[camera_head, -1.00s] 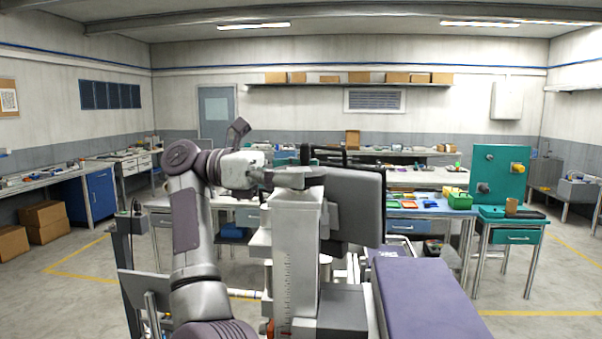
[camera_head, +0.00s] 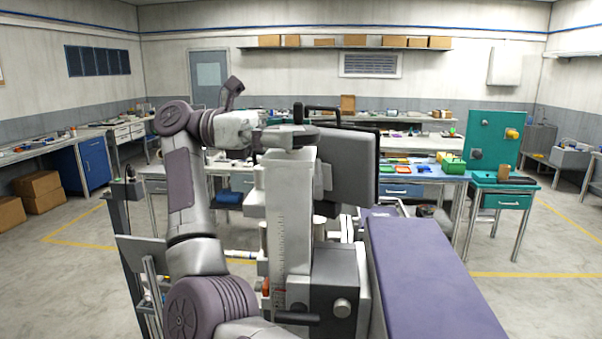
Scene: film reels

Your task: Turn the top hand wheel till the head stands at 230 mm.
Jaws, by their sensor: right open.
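A pale column (camera_head: 288,240) with a millimetre scale down its front stands in the middle; its figures are too small to read. The grey top hand wheel (camera_head: 290,137) lies flat on the column's top, with an upright black knob (camera_head: 298,113). A dark grey block (camera_head: 335,285) with a round knob is low on the column, beside a small red mark on the scale; it may be the head. My right gripper (camera_head: 266,136) is open at the wheel's left edge; its fingertips are partly hidden, and I cannot tell whether it touches. My left gripper is out of view.
A dark panel (camera_head: 350,172) stands close right of the wheel, with a black bar handle behind. A long purple-topped slab (camera_head: 430,275) is at lower right. A teal stand (camera_head: 494,140) and benches are further back. Floor is clear at right.

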